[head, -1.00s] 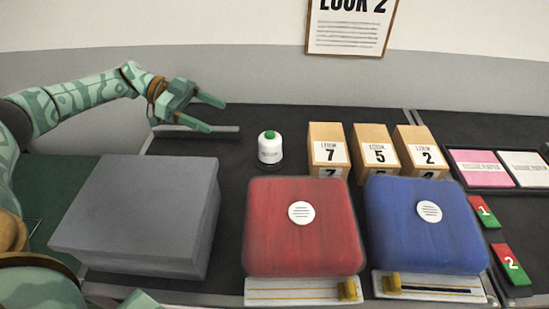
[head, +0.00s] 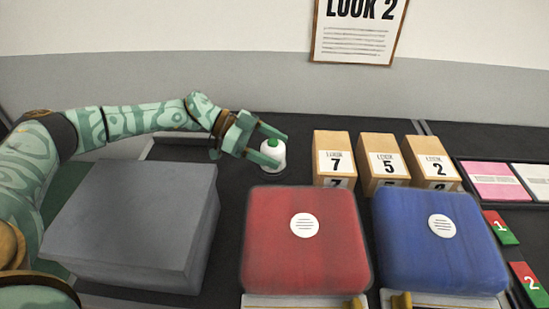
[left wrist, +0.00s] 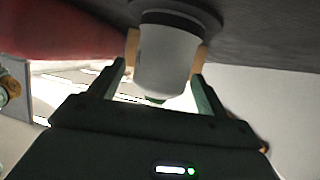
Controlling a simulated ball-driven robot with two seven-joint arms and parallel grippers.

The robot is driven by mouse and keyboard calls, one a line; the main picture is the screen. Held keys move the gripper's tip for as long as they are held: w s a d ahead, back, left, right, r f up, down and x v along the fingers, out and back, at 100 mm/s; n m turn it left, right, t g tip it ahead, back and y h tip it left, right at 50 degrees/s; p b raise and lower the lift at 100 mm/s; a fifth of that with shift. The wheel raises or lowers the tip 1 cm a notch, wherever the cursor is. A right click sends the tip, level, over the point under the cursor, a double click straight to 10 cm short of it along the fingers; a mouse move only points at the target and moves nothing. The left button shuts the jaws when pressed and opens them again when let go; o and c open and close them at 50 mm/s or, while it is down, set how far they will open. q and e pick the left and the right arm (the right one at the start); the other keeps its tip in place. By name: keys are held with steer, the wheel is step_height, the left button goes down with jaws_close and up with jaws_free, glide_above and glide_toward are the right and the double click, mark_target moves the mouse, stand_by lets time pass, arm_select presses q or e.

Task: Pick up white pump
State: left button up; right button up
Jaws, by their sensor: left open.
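The white pump (head: 277,168), a small white bottle with a green top and dark base, stands upright on the dark table behind the red cushion. My left gripper (head: 280,152) reaches it from the left, open, with one finger on either side of it. In the left wrist view, the white pump (left wrist: 166,62) lies between the two tan-padded fingertips (left wrist: 165,52). I cannot tell whether either pad touches it. The near finger hides part of the pump in the head view. My right gripper is not in view.
A grey box (head: 130,222) stands below my left arm. The red cushion (head: 303,250) and blue cushion (head: 440,250) lie in front. Several wooden blocks with numbers, such as block 7 (head: 333,143), stand right of the pump. A pink card (head: 492,180) lies farther right.

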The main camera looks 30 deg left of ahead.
arm_select(q)
steer(key=shift+w+d+f, duration=0.1)
steer(key=shift+d+f, duration=0.05)
steer(key=shift+d, duration=0.1)
steer(key=c, duration=1.3)
